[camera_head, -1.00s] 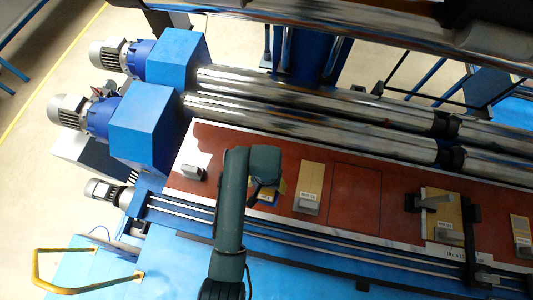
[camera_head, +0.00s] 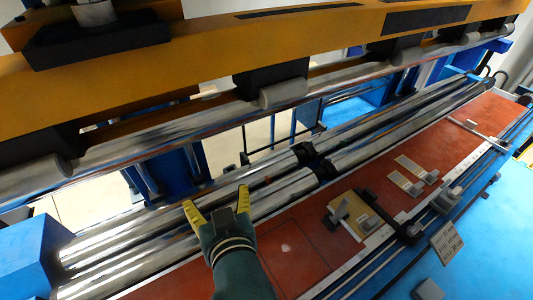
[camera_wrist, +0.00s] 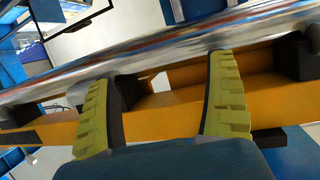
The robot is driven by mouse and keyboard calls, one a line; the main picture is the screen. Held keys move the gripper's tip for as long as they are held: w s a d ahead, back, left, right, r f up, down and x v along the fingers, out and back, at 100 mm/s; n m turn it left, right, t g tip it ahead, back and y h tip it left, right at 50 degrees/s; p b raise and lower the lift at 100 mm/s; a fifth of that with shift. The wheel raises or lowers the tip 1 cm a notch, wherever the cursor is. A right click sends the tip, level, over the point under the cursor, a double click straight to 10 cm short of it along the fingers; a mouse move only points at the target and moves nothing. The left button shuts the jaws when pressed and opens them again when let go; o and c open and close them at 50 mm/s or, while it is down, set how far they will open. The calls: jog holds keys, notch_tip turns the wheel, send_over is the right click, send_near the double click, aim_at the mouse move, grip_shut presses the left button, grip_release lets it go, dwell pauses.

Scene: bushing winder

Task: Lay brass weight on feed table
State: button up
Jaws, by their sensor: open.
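My gripper (camera_head: 215,197) is open and empty. Its two yellow-padded fingers stand apart in front of the chrome rollers, and they also show in the wrist view (camera_wrist: 160,70). The red-brown table (camera_head: 290,243), which looks like the feed table, runs along the rollers, to the right of my gripper. On it, a tan plate (camera_head: 371,220) has grey metal pieces on and beside it. Farther right lie two tan cards (camera_head: 403,182) (camera_head: 412,164) with small grey blocks. I cannot identify a brass weight in either view.
Chrome rollers (camera_head: 270,195) with black collars lie close to my gripper. An orange beam (camera_head: 200,65) with another roller spans above. A black fixture (camera_head: 403,228) and rails edge the table. The red surface nearest my arm is largely bare.

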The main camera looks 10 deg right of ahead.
jog(key=s+d+r+t+h+p, duration=0.1)
jog(key=s+d+r+t, duration=0.3)
jog(key=r, duration=0.8)
jog(key=s+d+r+m+t+h+p, duration=0.1)
jog(key=s+d+r+t+p, duration=0.3)
jog(key=r, duration=0.9)
jog(key=shift+s+r+h, duration=0.15)
jog(key=shift+s+h, duration=0.25)
jog(key=shift+s, duration=0.35)
